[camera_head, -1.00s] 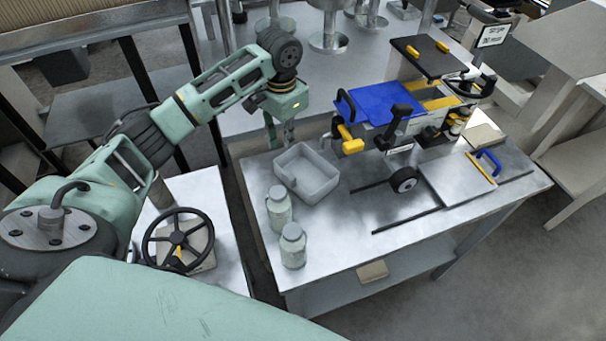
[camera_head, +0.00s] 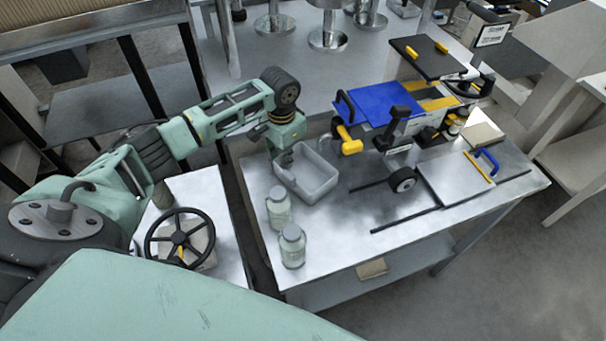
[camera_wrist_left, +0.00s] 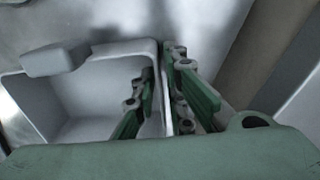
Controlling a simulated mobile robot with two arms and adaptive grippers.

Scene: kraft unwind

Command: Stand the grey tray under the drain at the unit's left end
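The grey tray (camera_head: 318,184) is an open rectangular box lying flat on the metal table, left of the unit with the blue top (camera_head: 378,106). My left gripper (camera_head: 284,157) is down at the tray's far-left wall. In the left wrist view my left gripper (camera_wrist_left: 163,100) straddles that wall, one finger inside the tray (camera_wrist_left: 85,95) and one outside. The fingers look apart, with a gap on the inner side. A yellow-ended part (camera_head: 350,142) sticks out at the unit's left end; I cannot tell if it is the drain. My right gripper is out of view.
Two lidded glass jars (camera_head: 278,208) (camera_head: 292,246) stand close in front of the tray. A black wheel (camera_head: 403,180) and dark rails lie to its right. A handwheel (camera_head: 180,240) sits on a separate bench at the left. Bare tabletop lies between tray and wheel.

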